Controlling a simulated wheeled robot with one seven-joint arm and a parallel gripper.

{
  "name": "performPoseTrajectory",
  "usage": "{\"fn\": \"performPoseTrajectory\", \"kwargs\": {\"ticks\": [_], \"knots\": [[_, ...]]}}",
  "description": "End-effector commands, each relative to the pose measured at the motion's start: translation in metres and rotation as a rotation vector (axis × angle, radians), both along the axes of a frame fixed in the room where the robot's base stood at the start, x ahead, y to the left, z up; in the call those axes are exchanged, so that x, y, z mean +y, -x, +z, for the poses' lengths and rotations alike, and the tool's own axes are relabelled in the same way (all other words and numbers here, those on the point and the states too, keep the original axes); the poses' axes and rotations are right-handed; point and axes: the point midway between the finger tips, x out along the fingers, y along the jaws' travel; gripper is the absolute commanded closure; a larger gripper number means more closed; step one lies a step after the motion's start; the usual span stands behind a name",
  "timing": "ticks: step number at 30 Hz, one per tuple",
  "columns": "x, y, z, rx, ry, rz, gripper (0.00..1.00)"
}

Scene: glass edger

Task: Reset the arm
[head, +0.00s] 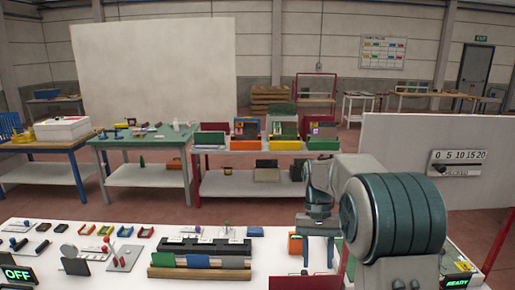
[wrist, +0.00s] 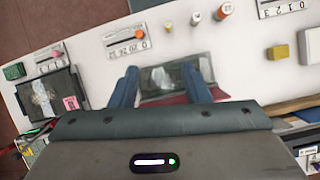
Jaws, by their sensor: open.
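My gripper (wrist: 160,78) shows in the wrist view with its two blue fingers apart. A dark tray with a shiny, clear piece (wrist: 163,80) on it shows in the gap between the fingers, and nothing is visibly gripped.
The white front table (head: 130,240) bears small coloured trays, levers and a wooden rack (head: 200,272) of panels. An OFF display (head: 18,274) is at left, a READY display (head: 457,283) at right. A pale partition (head: 400,135) stands behind my arm.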

Motion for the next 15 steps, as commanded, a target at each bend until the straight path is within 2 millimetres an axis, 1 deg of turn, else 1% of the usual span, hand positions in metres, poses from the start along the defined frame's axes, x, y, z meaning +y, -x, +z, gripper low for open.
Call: {"fn": "performPoseTrajectory", "kwargs": {"ticks": [1, 6, 11, 15], "knots": [[0.000, 0.012, 0.006, -0.043, -0.004, 0.009, 0.57], [0.000, 0.047, 0.020, -0.174, -0.013, 0.041, 0.57], [0.000, 0.082, 0.027, -0.300, -0.019, 0.073, 0.57], [0.001, 0.113, 0.026, -0.408, -0.019, 0.102, 0.57]]}}
